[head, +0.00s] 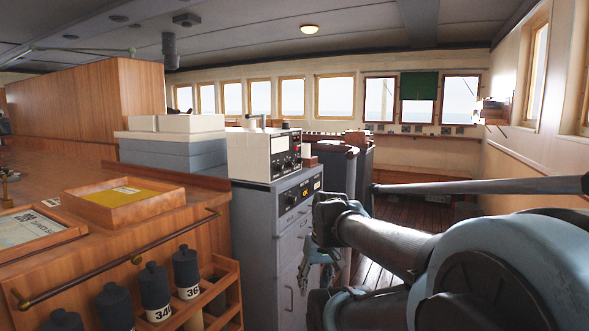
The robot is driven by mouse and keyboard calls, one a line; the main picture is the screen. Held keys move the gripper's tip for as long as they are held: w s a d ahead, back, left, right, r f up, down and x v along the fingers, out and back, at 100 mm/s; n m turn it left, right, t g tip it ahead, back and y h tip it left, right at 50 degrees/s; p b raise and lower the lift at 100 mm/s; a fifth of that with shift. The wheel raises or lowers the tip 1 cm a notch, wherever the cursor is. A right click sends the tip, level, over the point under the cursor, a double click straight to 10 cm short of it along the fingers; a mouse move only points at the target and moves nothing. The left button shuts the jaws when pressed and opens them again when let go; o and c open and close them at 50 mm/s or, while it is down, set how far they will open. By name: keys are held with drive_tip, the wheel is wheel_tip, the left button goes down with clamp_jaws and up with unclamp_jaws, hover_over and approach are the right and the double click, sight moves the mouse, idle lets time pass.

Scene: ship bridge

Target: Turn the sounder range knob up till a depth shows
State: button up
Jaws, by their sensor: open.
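A white instrument box (250,155) with a dark front panel (285,152) stands on a grey cabinet, near the middle of the head view. The panel carries knobs and faces right; it is probably the sounder. The panel is seen at a steep angle, so I cannot tell which knob is the range knob or whether a depth shows. My gripper (316,281) is open and empty. It hangs below the level of the panel, in front of the grey cabinet's side, apart from the instrument. My arm fills the lower right.
The grey cabinet (258,235) has a second strip of controls (298,192) below its top. Left is a wooden chart table with a yellow-lined tray (122,203), a brass rail (120,263) and a rack of dark cylinders (186,272). Open wooden floor (415,215) lies beyond my arm.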

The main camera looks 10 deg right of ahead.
drive_tip(key=w+a+r+n+y, duration=0.3)
drive_tip(key=w+a+r+y, duration=0.15)
drive_tip(key=w+r, duration=0.45)
drive_tip(key=n+t+y, duration=0.7)
drive_tip(key=t+y, duration=0.2)
approach(293, 165)
drive_tip(key=x, duration=0.9)
drive_tip(key=shift+w+a, duration=0.1)
drive_tip(key=shift+w, duration=0.1)
clamp_jaws()
